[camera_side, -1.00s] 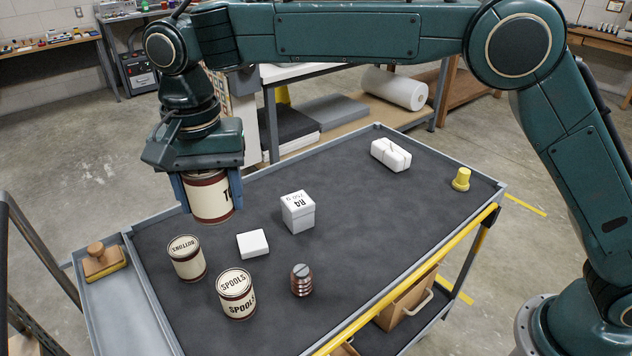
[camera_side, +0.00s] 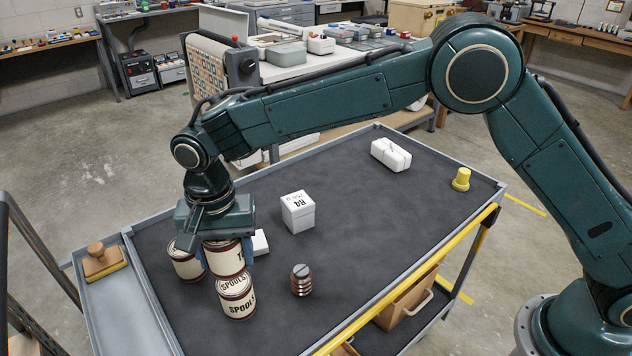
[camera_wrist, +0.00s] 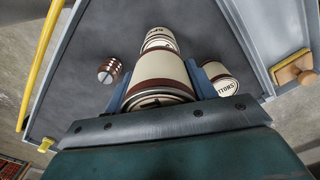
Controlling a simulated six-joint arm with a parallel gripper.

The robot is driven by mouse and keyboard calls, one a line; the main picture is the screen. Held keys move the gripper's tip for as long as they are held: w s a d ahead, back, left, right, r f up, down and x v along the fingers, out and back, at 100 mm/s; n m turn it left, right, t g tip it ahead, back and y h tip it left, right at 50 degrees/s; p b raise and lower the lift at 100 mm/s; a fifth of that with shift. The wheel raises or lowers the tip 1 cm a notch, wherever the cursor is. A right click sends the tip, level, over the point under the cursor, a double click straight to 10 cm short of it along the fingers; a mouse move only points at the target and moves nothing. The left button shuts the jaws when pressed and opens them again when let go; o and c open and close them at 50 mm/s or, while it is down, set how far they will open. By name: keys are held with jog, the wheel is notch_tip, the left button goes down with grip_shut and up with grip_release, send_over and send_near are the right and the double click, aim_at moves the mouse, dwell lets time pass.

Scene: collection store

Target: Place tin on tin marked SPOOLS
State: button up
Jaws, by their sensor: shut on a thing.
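My gripper (camera_side: 226,262) is shut on a cream tin with dark red bands (camera_side: 223,257); in the wrist view this held tin (camera_wrist: 160,77) sits between the two blue fingers. The tin marked SPOOLS (camera_side: 238,300) stands upright on the cart. In the side view the held tin is behind and slightly left of it, hiding part of its lid. Whether the two touch I cannot tell. In the wrist view the SPOOLS tin (camera_wrist: 158,38) shows just beyond the held tin.
The BUTTONS tin (camera_side: 186,264) stands close on the left, partly hidden by my gripper. A dark red ribbed object (camera_side: 301,281) stands at right. The cart's right half is mostly clear.

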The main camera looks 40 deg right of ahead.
aim_at(230, 269)
jog(key=shift+f, duration=2.1)
jog(key=o, duration=1.2)
jog(key=shift+f, duration=0.15)
notch_tip(230, 269, up, 12)
jog(key=shift+f, duration=0.2)
jog(key=shift+r, duration=0.35)
